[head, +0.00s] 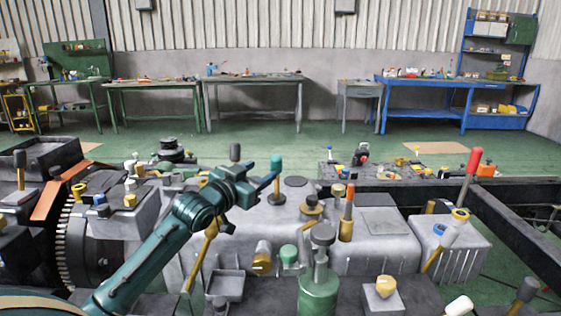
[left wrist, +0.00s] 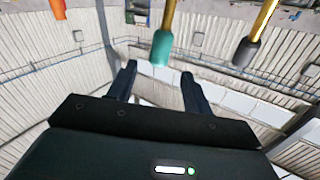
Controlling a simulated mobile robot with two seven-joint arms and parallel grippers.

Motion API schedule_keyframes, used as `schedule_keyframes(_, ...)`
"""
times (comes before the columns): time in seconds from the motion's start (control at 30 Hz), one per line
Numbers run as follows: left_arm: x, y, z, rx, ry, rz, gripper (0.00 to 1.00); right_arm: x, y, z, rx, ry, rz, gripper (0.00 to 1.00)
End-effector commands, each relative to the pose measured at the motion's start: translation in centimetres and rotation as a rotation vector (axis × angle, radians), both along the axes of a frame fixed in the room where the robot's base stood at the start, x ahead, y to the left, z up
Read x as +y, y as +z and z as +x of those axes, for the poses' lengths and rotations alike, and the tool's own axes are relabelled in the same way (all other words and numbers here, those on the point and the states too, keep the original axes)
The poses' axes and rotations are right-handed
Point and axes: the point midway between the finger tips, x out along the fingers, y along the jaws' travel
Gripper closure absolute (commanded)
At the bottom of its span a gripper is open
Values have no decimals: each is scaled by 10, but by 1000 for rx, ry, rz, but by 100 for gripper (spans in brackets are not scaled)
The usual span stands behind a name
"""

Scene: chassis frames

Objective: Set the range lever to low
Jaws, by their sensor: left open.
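My left gripper (head: 264,185) reaches in from the left over the grey housing (head: 325,225). Its two fingers (left wrist: 158,72) are apart with nothing between them. A lever with a teal knob (head: 277,163) stands upright just beside the fingertips. In the left wrist view the teal knob (left wrist: 162,48) shows just beyond the gap between the fingers, not gripped. A yellow lever with a dark grey knob (head: 235,153) rises behind my gripper, its shaft partly hidden. That dark knob also shows in the left wrist view (left wrist: 246,52). No label shows which lever is the range lever.
An orange-topped lever (head: 348,198) and a red-knobbed lever (head: 474,160) stand to the right. A green cylindrical post (head: 318,290) rises in front. A black frame rail (head: 520,225) runs at right. Workbenches (head: 255,80) line the far wall, with open green floor before them.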

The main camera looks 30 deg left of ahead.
Motion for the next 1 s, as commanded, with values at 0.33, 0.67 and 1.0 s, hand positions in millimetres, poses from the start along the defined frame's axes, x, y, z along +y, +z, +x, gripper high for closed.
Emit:
schedule_keyframes(0.33,-1,2,66,-2,0,-3,50,1,-2,-1,15,3,-1,100)
schedule_keyframes(0.67,-2,0,95,1,-1,-1,50,1,-4,0,18,4,-2,100)
schedule_keyframes(1.0,-2,0,96,1,-1,-1,54,2,-2,1,13,4,-1,100)
